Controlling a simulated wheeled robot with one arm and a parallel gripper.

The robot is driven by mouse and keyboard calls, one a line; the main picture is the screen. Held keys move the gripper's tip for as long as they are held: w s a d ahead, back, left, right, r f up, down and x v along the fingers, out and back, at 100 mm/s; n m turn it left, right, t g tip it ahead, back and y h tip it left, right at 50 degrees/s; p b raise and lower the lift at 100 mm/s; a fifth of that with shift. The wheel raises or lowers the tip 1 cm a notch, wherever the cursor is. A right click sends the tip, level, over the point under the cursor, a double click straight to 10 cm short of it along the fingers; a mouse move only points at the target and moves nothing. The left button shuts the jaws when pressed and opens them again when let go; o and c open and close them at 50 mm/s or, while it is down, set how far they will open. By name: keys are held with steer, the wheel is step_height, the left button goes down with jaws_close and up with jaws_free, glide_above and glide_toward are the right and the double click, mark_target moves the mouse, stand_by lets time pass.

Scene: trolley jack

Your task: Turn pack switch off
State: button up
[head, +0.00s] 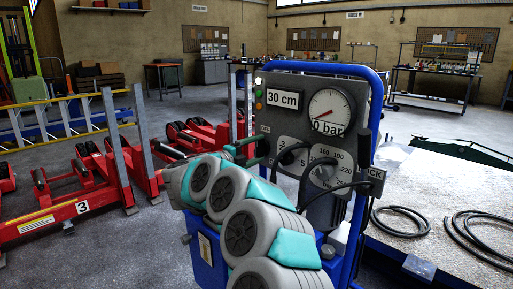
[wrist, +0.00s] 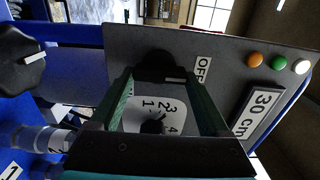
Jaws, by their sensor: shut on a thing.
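The grey control panel (head: 270,120) stands on a blue-framed unit. In the wrist view a black rotary switch (wrist: 158,64) sits beside an "OFF" label (wrist: 203,70). My gripper (wrist: 160,76) has its two dark green fingers on either side of this switch, shut on it. A small white mark shows at the switch's right edge, on the side of the label; the rest of its face is partly hidden. In the head view my gripper (head: 246,150) is at the panel's left edge, and the switch is mostly hidden there.
A numbered dial (wrist: 150,108) lies between my fingers in the wrist view. Another black knob (wrist: 20,60) is at the left. The gauge (head: 330,110) reads 0 bar beside a "30 cm" display (head: 284,98). Red jacks (head: 85,190) stand left; a platform (head: 450,195) with hoses is right.

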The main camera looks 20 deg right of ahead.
stand_by(0.4)
steer(key=o, duration=1.2)
steer(key=shift+a, duration=0.1)
steer(key=b+v, duration=0.1)
steer(key=v, duration=0.6)
steer(key=shift+s+a, duration=0.15)
steer(key=shift+a, duration=0.15)
